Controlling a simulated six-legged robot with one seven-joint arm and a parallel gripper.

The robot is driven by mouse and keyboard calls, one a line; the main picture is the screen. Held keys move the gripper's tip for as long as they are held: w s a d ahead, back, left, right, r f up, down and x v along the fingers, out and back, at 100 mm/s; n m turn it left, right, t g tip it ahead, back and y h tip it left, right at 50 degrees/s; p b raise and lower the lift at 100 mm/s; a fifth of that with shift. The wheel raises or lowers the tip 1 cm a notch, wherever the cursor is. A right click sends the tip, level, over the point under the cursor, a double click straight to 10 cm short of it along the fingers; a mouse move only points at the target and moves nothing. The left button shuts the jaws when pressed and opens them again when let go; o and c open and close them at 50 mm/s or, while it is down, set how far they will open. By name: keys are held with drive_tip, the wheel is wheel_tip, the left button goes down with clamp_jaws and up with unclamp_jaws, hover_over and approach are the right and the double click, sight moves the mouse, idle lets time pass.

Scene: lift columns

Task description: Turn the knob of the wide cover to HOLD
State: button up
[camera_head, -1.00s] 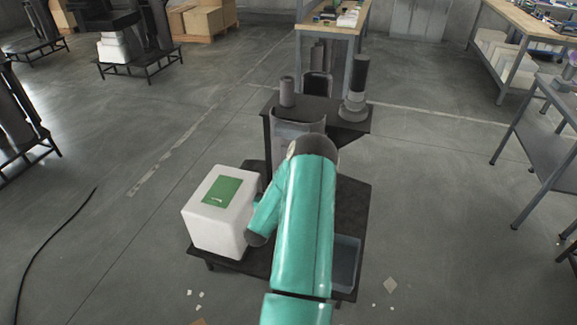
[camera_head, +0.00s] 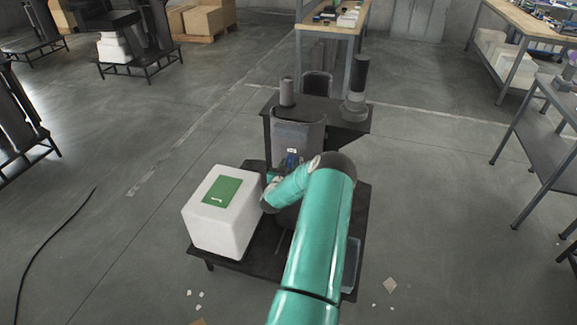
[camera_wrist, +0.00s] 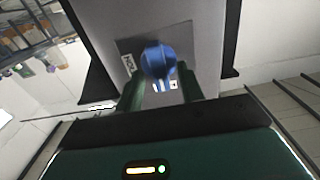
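The wide cover (camera_head: 312,138) is a grey curved panel on the dark lift column. Its blue knob (camera_head: 291,160) shows in the head view under a small white label (camera_head: 291,150). In the wrist view the knob (camera_wrist: 157,61) is close and centred on the grey cover (camera_wrist: 185,40). A tilted label that seems to read HOLD (camera_wrist: 128,62) is left of the knob, and a small white label (camera_wrist: 173,85) is below it. My gripper (camera_wrist: 160,78) is open, one finger on each side below the knob. I cannot tell whether they touch it. The head view hides the gripper.
A white box with a green top label (camera_head: 222,192) stands on the column's dark base (camera_head: 262,262), left of my arm. A grey cylinder (camera_head: 357,90) stands on the dark upper plate (camera_head: 325,108). Open floor surrounds the column; a grey bench (camera_head: 545,128) is at right.

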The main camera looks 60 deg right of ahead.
drive_tip(key=shift+c, duration=0.5)
clamp_jaws()
